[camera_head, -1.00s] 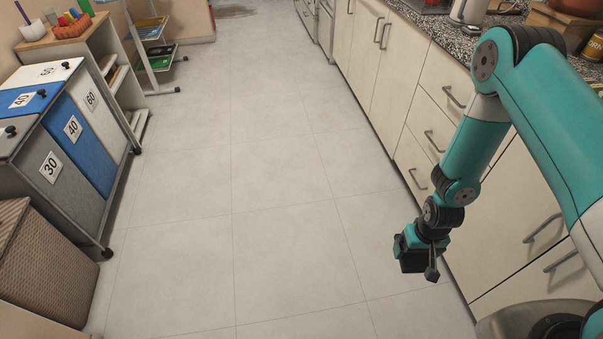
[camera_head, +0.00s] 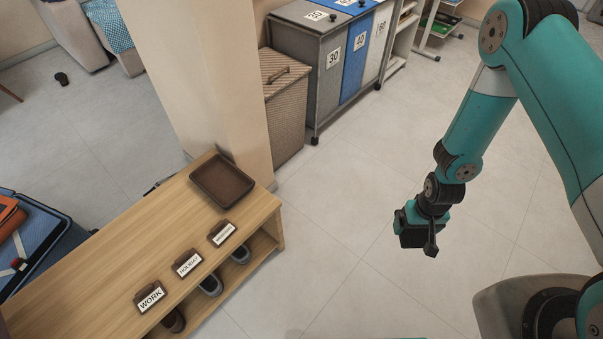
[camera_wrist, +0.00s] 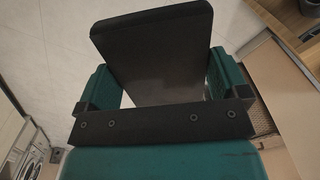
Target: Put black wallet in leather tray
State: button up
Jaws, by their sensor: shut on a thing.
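The black wallet (camera_wrist: 152,45) shows in the wrist view as a flat dark slab between the two teal fingers of my gripper (camera_wrist: 155,82). The gripper is shut on it. In the head view my gripper (camera_head: 418,236) hangs over the floor at the right, well apart from the bench. The wallet cannot be clearly told from the gripper's dark parts there. The brown leather tray (camera_head: 199,192) lies empty on the far end of the wooden bench, near the wall corner.
The wooden bench (camera_head: 105,262) carries several small label stands along its front edge, with shoes on the shelf below. An open suitcase (camera_head: 42,238) is at the left. A wicker hamper (camera_head: 284,108) and numbered laundry bins (camera_head: 335,75) stand behind. The floor between bench and arm is clear.

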aim_at(222, 183)
jog(key=u, duration=1.05)
jog(key=i, duration=1)
